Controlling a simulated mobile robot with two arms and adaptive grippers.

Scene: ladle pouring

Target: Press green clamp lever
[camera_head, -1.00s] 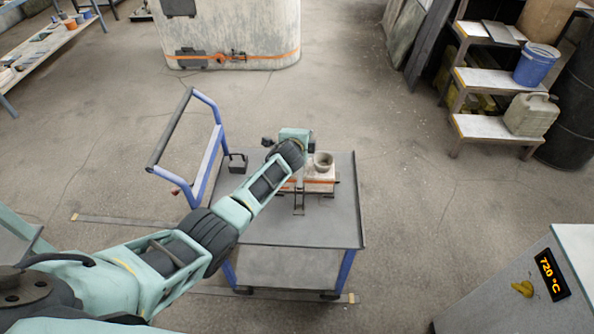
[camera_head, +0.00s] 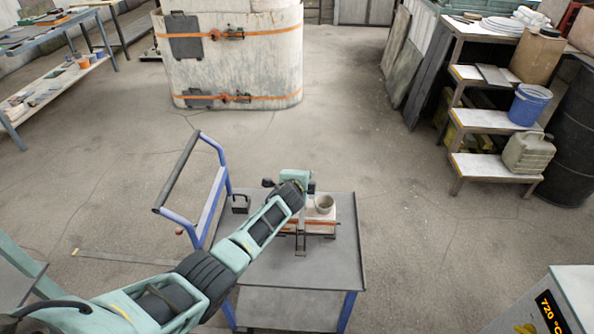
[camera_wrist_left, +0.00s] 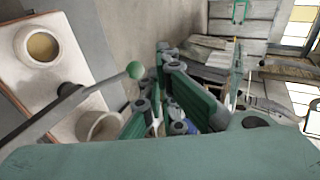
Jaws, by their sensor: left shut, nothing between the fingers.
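The green clamp lever, a grey bar with a round green knob (camera_wrist_left: 135,70), shows in the left wrist view beside my left gripper (camera_wrist_left: 165,98). The gripper is shut and empty; the knob appears just left of its fingers, and I cannot tell whether they touch. The lever belongs to a pale mold box (camera_wrist_left: 75,95) with two round cups on top, one yellowish inside. In the head view the mold box (camera_head: 318,226), with an orange strap, sits on a cart; my left wrist is over its left side and hides the lever. My right gripper is not in view.
The grey cart top (camera_head: 270,268) is mostly bare in front, with a blue-framed handle (camera_head: 208,190) at left. A small black block (camera_head: 240,204) stands on the cart. A cabinet with a 720 °C display (camera_head: 575,300) is at front right. Shelves (camera_head: 480,125) stand at back right.

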